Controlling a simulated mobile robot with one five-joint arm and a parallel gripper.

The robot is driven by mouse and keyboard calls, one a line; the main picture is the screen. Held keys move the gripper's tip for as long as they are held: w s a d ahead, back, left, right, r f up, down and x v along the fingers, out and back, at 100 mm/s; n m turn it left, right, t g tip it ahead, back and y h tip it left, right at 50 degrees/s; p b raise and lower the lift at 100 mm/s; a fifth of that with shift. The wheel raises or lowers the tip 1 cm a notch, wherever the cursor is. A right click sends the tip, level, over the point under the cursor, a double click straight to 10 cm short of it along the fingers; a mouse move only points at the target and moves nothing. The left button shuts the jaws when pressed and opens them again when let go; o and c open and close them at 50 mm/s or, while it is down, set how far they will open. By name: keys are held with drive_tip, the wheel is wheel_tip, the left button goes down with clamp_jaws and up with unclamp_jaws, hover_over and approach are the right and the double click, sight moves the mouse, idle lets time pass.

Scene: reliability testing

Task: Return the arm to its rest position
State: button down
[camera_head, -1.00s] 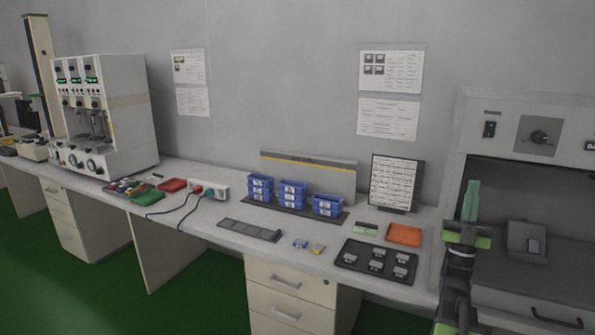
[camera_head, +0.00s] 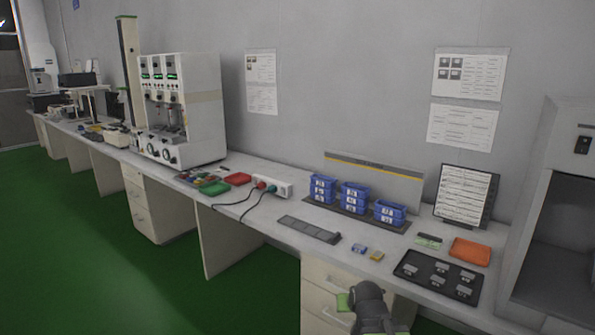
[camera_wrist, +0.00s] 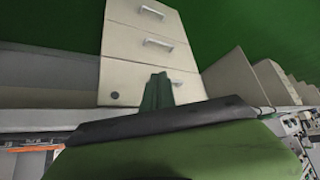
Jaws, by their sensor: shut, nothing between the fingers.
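My arm shows at the bottom of the head view as a dark joint with green parts, low in front of the drawer cabinet (camera_head: 322,290). The fingers cannot be made out in the head view. In the wrist view my gripper (camera_wrist: 157,92) shows as green fingers close together, shut and empty. Behind the fingers are the cabinet's drawer fronts (camera_wrist: 150,50), which appear upside down. The gripper touches nothing that I can see.
The long bench (camera_head: 290,213) carries a black tray (camera_head: 405,272) of small parts, an orange tray (camera_head: 470,251), blue bins (camera_head: 355,195) and a power strip (camera_head: 272,187). A grey chamber (camera_head: 560,200) stands at right. The green floor (camera_head: 150,270) at left is clear.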

drive_tip(key=s+f+g, duration=0.3)
drive_tip(key=s+g, duration=0.1)
drive_tip(key=s, duration=0.3)
drive_tip(key=s+f+g, duration=0.2)
drive_tip(key=s+g, duration=0.1)
drive_tip(key=s, duration=0.5)
wheel_tip(320, 180, up, 18)
drive_tip(key=p, duration=1.8)
drive_tip(key=shift+g, duration=0.3)
drive_tip(key=shift+d+r, duration=0.1)
drive_tip(key=shift+s, duration=0.1)
